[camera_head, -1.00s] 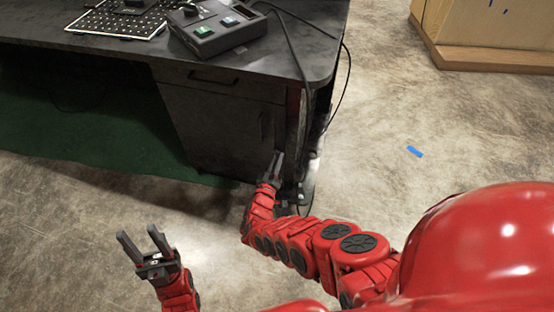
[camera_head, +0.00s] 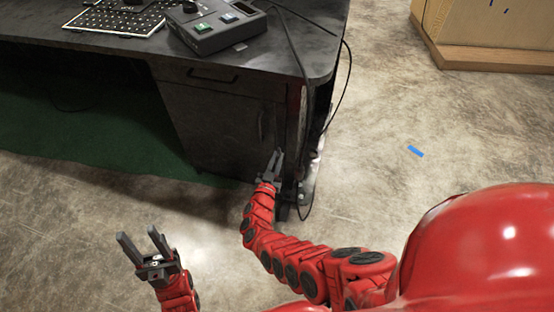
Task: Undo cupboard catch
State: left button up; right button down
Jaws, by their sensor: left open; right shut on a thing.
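The dark cupboard door (camera_head: 218,133) is under the desk's right end, below a drawer with a dark handle (camera_head: 212,75). The door looks closed. A slim dark catch or handle (camera_head: 262,126) shows near the door's right edge. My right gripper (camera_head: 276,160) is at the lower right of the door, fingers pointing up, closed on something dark. Its fingers hide what they hold, and I cannot make out its exact shape. My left gripper (camera_head: 142,240) is open and empty, low at the left above the floor, away from the cupboard.
The desk top (camera_head: 300,55) carries a dark console (camera_head: 216,27) with a green button and a perforated board (camera_head: 118,17). Black cables (camera_head: 345,85) hang at the desk's right corner, close to my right gripper. A wooden cabinet (camera_head: 490,60) stands at upper right.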

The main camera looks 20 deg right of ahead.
dwell(0.4)
jog(key=c, duration=0.9)
grip_release()
jog(key=shift+o, duration=0.2)
jog(key=p+v, duration=0.4)
jog(key=v, duration=1.3)
jog(key=shift+s, duration=0.2)
jog(key=shift+a, duration=0.15)
